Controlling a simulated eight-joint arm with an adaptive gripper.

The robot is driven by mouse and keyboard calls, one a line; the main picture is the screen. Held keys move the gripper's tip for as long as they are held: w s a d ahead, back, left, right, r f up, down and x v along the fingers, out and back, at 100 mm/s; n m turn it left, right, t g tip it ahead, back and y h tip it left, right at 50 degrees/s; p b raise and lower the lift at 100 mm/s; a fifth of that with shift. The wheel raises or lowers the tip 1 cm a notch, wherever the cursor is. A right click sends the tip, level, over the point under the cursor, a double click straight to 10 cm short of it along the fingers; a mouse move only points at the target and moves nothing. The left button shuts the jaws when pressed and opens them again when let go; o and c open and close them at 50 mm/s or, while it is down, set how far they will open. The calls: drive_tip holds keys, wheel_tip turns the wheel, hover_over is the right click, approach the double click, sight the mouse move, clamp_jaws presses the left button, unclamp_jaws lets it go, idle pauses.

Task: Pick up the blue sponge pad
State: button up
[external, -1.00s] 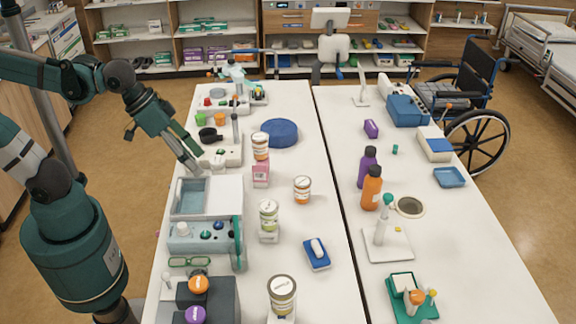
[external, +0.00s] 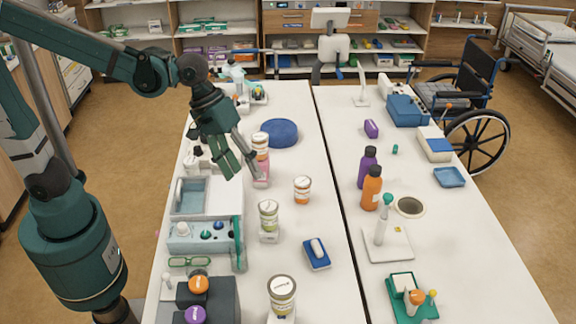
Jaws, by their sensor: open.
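Two blue items could be the sponge pad; I cannot tell which. One is a small blue rectangular pad (external: 317,262) with a white rounded piece on top, lying flat on the near left table, right of the labelled jars. The other is a thick round dark-blue pad (external: 284,132), flat farther back on the same table. My gripper (external: 242,176) is open and points down over the left table, fingers apart. It is in front of and left of the round pad, and behind and left of the rectangular one. Nothing shows between its fingers.
A pink-based jar (external: 261,168) stands close by my right finger, partly hidden. Labelled jars (external: 302,188) (external: 268,216) stand between my gripper and the rectangular pad. A grey-white tray (external: 222,204) sits below left.

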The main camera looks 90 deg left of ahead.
drive_tip(key=w+d+f+n+g+h, duration=0.1)
drive_tip(key=w+f+n, duration=0.2)
drive_tip(key=w, duration=0.3)
drive_tip(key=w+d+f+n+g, duration=0.1)
drive_tip(key=w+d+f+n, duration=0.1)
drive_tip(key=w+f, duration=0.3)
drive_tip(key=n+g+h+p, duration=0.1)
drive_tip(key=n+p, duration=0.1)
drive_tip(key=n, duration=0.3)
approach(317, 245)
drive_tip(key=shift+x, duration=1)
drive_tip(key=shift+w+d+f+n, duration=0.15)
drive_tip(key=shift+w+f+n, duration=0.15)
drive_tip(key=shift+f, duration=0.15)
drive_tip(key=shift+x, duration=1.25)
drive_tip(key=shift+d, duration=0.1)
drive_tip(key=shift+s+b+x, duration=0.15)
drive_tip(key=shift+x, duration=1.1)
drive_tip(key=shift+s+b+x, duration=0.1)
drive_tip(key=shift+b+x, duration=0.05)
drive_tip(key=shift+x, duration=1.15)
drive_tip(key=shift+c, duration=0.6)
